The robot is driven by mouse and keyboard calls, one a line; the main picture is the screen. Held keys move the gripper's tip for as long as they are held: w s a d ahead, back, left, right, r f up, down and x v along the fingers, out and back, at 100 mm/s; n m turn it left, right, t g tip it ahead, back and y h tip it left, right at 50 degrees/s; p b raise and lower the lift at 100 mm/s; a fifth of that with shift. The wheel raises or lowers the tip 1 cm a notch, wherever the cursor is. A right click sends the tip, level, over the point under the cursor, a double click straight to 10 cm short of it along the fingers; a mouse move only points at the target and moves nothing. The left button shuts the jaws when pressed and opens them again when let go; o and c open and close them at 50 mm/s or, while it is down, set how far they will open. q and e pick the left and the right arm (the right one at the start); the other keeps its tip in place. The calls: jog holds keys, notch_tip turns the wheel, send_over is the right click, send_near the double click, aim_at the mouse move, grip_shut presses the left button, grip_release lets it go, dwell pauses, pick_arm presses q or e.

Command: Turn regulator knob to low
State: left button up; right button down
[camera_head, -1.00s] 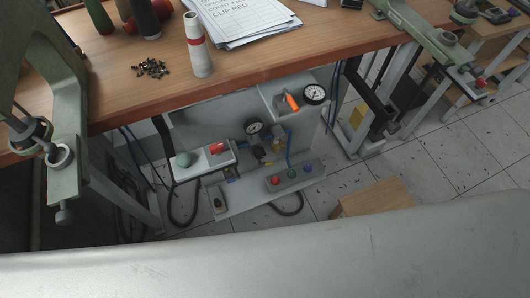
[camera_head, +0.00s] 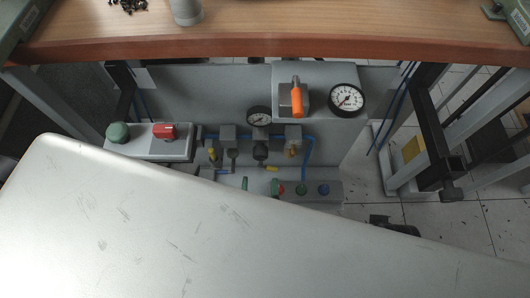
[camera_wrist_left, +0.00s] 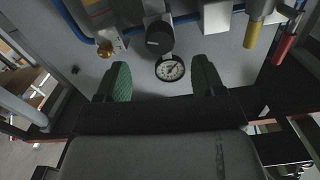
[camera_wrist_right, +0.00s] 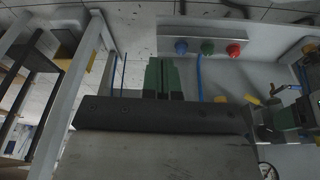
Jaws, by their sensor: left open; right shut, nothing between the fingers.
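The regulator knob is a dark round knob (camera_wrist_left: 160,38) in the left wrist view, just beyond a small round gauge (camera_wrist_left: 170,68). In the head view the knob (camera_head: 261,151) sits below the same gauge (camera_head: 258,116). My left gripper (camera_wrist_left: 157,82) is open, its green fingers spread wide with the gauge showing between them. The knob lies ahead of the fingertips, apart from them. In the head view my left gripper's green tips (camera_head: 260,186) show below the knob. My right gripper (camera_wrist_right: 162,62) is shut and empty, near the button box.
A button box with red, green and blue buttons (camera_head: 323,189) is at the lower right. An orange lever (camera_head: 297,98) and a larger gauge (camera_head: 346,99) are above. A box with a red switch (camera_head: 164,131) stands left. The wooden bench top (camera_head: 280,40) overhangs the panel.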

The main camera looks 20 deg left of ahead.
aim_at(260, 159)
pick_arm(q)
jog(key=b+x, duration=0.1)
jog(key=x, duration=0.6)
jog(key=shift+w+a+f, duration=0.1)
jog(key=shift+w+a, duration=0.05)
jog(key=shift+w, duration=0.15)
jog(key=shift+w+a, duration=0.15)
jog(key=shift+w, duration=0.45)
pick_arm(e)
jog(key=shift+w+v, duration=0.1)
jog(key=shift+v, duration=0.85)
jog(key=shift+w+v, duration=0.15)
jog(key=shift+v, duration=0.8)
pick_arm(q)
jog(key=c, duration=0.9)
jog(key=shift+c, duration=0.2)
pick_arm(e)
jog(key=shift+w, duration=0.1)
